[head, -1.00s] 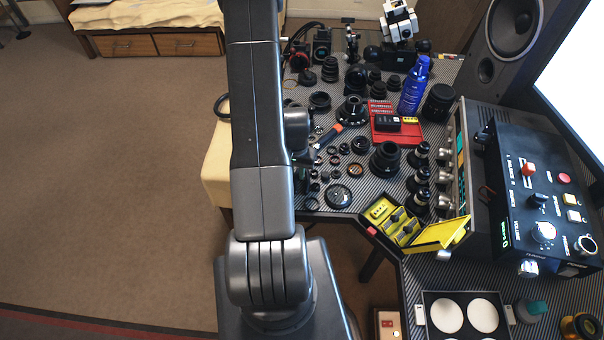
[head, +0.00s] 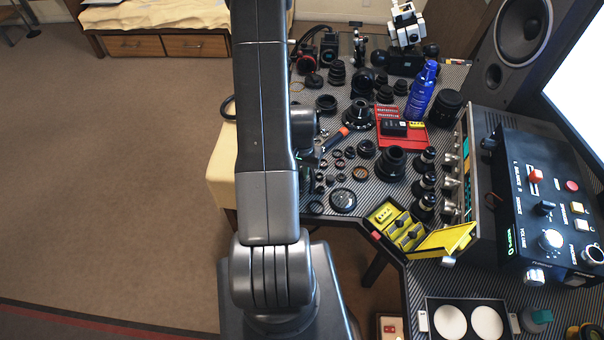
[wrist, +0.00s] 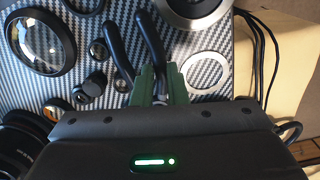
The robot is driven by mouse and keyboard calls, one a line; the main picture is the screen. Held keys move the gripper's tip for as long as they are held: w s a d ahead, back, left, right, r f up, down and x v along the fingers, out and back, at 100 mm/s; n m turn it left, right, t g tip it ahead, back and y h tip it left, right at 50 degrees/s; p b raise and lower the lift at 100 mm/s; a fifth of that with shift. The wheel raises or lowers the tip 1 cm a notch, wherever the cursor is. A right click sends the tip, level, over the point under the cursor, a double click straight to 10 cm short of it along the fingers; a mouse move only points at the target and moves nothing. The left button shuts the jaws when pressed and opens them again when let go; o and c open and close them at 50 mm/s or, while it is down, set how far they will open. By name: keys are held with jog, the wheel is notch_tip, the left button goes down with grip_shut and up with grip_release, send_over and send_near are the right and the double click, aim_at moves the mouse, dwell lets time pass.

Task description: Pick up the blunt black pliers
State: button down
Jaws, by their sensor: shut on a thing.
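The black pliers (wrist: 152,42) show in the wrist view, with two dark handles spread in a V away from my gripper. My gripper (wrist: 158,84) has green fingertips shut on the pliers near where the handles meet. The jaws of the pliers are hidden by the fingers and the gripper body. In the head view my arm covers most of the gripper, and I cannot make out the pliers there.
Lens rings and barrels crowd the striped table (head: 400,190). In the wrist view a round lens (wrist: 40,42) and a silver ring (wrist: 206,72) lie close by. A red tray (head: 412,132), blue bottle (head: 421,92) and open yellow case (head: 398,228) stand farther right.

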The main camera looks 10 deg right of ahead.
notch_tip(320, 180, up, 8)
jog(key=shift+r+b, duration=0.15)
jog(key=shift+b, duration=0.3)
dwell(0.4)
